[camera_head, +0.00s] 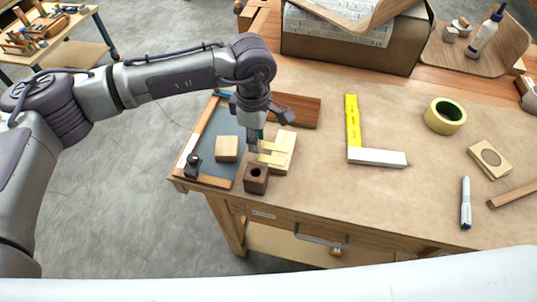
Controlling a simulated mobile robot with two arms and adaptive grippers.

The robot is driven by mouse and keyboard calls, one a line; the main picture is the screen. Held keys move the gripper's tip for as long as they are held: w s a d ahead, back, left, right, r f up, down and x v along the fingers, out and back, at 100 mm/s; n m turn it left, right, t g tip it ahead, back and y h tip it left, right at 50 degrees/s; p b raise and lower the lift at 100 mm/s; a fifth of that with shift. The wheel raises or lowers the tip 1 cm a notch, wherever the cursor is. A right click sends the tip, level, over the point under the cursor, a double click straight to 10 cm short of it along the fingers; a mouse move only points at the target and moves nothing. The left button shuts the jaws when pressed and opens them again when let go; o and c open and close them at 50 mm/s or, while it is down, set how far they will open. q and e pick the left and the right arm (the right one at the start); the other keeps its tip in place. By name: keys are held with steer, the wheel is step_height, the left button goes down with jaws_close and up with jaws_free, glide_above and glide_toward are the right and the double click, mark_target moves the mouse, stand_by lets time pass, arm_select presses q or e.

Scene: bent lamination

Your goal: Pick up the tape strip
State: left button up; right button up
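Pale yellow tape strips (270,158) appear to lie on a light wooden block (284,152) on the workbench, left of centre. Their outlines are small and partly hidden by my gripper. My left gripper (256,145) points down just over the left side of this block, at the strips' left ends. Its fingers are too small and overlapped to show whether they are open, shut or touching a strip. My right gripper is not in view. A roll of yellow-green tape (432,119) lies farther right on the bench.
A dark wooden block with a hole (256,186) stands close in front of the gripper, and a light cube (227,149) sits left on a grey board.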

mark_target(271, 158)
arm_select(q)
steer(key=shift+s+d+f+p, duration=0.1)
steer(key=shift+s+f+p, duration=0.05)
steer(key=shift+f+p, duration=0.35)
steer(key=shift+s+f+p, duration=0.1)
steer(key=shift+f+p, duration=0.25)
steer(key=shift+f, duration=0.25)
step_height(271, 158, down, 2)
steer(key=shift+w+f, duration=0.1)
steer(key=shift+f, duration=0.2)
steer(key=c, duration=0.3)
steer(key=shift+c, duration=0.2)
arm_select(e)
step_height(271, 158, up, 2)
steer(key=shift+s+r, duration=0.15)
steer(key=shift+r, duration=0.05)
arm_select(q)
steer(key=shift+r, duration=0.1)
